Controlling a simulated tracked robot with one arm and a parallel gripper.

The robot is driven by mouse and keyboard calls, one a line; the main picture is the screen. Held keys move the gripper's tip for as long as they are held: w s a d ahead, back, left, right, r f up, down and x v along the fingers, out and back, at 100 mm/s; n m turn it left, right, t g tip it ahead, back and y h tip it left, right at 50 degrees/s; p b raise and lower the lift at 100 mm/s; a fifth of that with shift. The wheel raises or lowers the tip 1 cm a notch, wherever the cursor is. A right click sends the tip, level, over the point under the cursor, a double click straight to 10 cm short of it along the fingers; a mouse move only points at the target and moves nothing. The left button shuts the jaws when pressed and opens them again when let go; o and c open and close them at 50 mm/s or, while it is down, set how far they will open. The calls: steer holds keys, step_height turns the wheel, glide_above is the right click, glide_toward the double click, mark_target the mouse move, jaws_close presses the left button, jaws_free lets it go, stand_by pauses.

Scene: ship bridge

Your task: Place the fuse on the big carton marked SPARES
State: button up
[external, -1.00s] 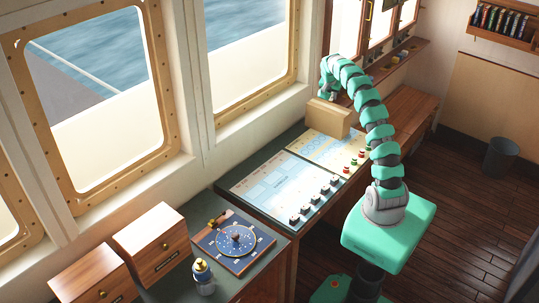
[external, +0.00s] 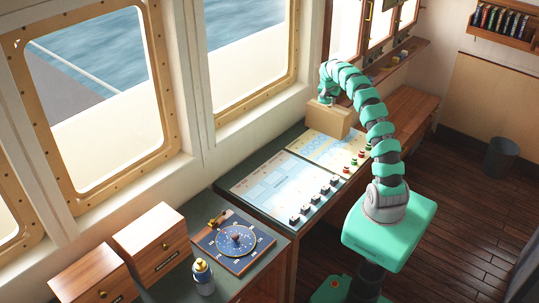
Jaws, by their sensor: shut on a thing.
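A light brown carton (external: 327,120) stands at the far end of the console. No SPARES marking is readable from this side. My gripper (external: 326,99) points down at the carton's top, near its upper left side. Its fingertips are very small here and partly hidden by the wrist. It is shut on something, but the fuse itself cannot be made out. Whether the held thing touches the carton cannot be told.
The lit chart panel (external: 270,187) with a row of dark switches lies in front of the carton. A compass board (external: 236,240), a small bottle (external: 203,277) and wooden drawer boxes (external: 153,243) stand nearer. A wooden shelf (external: 398,62) runs behind the arm.

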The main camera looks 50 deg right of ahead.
steer(key=o, duration=1)
steer(key=w+a+r+m+t+b, duration=0.1)
steer(key=a+r+m+t, duration=0.35)
steer(key=a+r, duration=1.15)
steer(key=w+a+r+m+t+b, duration=0.1)
steer(key=a+r+m+t, duration=0.3)
steer(key=a+r, duration=1.1)
steer(key=s+a+r+m+t+y, duration=0.1)
steer(key=s+a+r+m+t, duration=0.1)
steer(key=s+a+r+m, duration=0.2)
steer(key=s+a+r+m+t+y, duration=0.2)
steer(key=s+a+r, duration=0.4)
steer(key=r, duration=0.5)
steer(key=s+a+r+m+t+y, duration=0.1)
steer(key=s+a+r+m+t, duration=0.1)
steer(key=s+a+r+m, duration=0.3)
steer(key=shift+s+a+r+m, duration=0.15)
steer(key=shift+a+r+m, duration=0.2)
steer(key=shift+a+r, duration=1.05)
steer(key=shift+d, duration=0.15)
